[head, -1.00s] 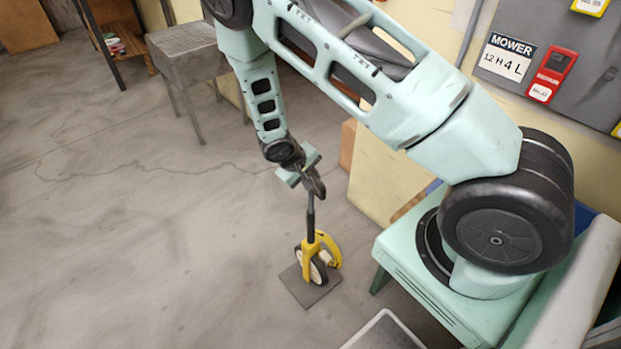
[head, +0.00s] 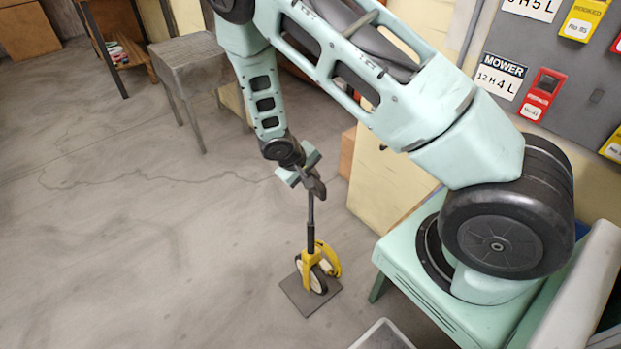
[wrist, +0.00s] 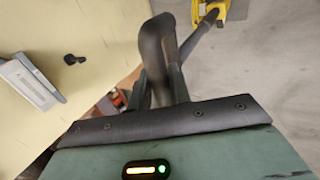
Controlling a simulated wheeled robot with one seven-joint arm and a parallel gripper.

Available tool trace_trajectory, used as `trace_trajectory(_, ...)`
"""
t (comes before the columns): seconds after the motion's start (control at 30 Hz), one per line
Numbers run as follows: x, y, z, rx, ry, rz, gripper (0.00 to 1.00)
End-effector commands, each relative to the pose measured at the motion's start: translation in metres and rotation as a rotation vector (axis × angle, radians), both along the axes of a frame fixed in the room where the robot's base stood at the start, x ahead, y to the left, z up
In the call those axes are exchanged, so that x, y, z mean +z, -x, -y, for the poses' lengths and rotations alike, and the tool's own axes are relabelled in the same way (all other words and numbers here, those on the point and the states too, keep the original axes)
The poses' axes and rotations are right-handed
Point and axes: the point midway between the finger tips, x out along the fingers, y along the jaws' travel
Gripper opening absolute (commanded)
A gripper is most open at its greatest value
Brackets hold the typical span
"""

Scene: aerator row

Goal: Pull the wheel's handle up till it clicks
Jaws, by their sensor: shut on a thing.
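The measuring wheel (head: 308,272) has a yellow frame and fork and a dark wheel with a light rim. It stands upright on a dark square plate (head: 299,298) on the floor. A thin grey rod (head: 310,208) rises from its thicker black tube (head: 311,238). My gripper (head: 316,185) is shut on the dark handle at the top of the rod. In the wrist view the dark handle (wrist: 154,45) is between the fingers, and the shaft runs to the yellow frame (wrist: 208,12) at the top edge. The fingers partly hide the handle.
A cream cabinet (head: 385,185) stands right of the wheel. A grey table (head: 185,55) stands at the back left. A board with key tags (head: 540,95) hangs at the upper right. The floor left of the wheel is clear.

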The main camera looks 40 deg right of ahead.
Motion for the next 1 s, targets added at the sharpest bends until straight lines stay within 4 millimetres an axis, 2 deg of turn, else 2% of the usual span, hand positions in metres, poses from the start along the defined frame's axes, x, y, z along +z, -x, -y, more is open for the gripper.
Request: trace_trajectory(1.0,0.061,-0.001,0.0,0.001,0.0,0.003,0.01)
